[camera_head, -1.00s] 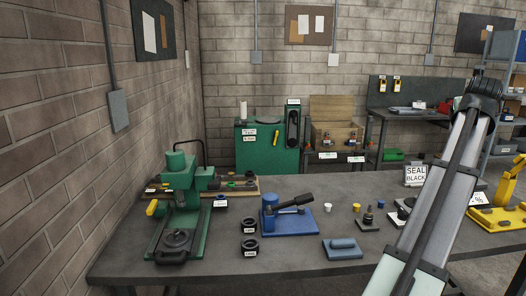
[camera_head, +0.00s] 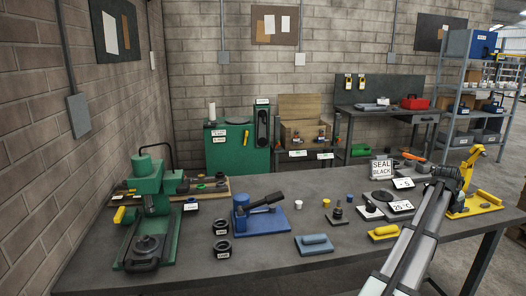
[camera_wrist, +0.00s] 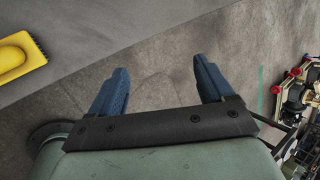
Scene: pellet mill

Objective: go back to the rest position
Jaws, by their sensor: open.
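My gripper (camera_wrist: 160,87) shows in the wrist view with its two blue fingers spread wide apart and nothing between them. Below the fingers is grey floor. The yellow block with a handle (camera_wrist: 20,55) lies on the table at the upper left of that view, apart from the fingers. In the head view my arm comes up from the bottom edge at the right, in front of the table's front edge. My gripper's fingers cannot be made out in the head view.
The dark table (camera_head: 275,258) carries a green press (camera_head: 150,210), a blue lever tool (camera_head: 260,215), a blue block (camera_head: 314,244), a yellow handled block (camera_head: 383,232) and a yellow stand (camera_head: 475,190). Open floor lies right of the table; shelves (camera_head: 480,100) stand behind.

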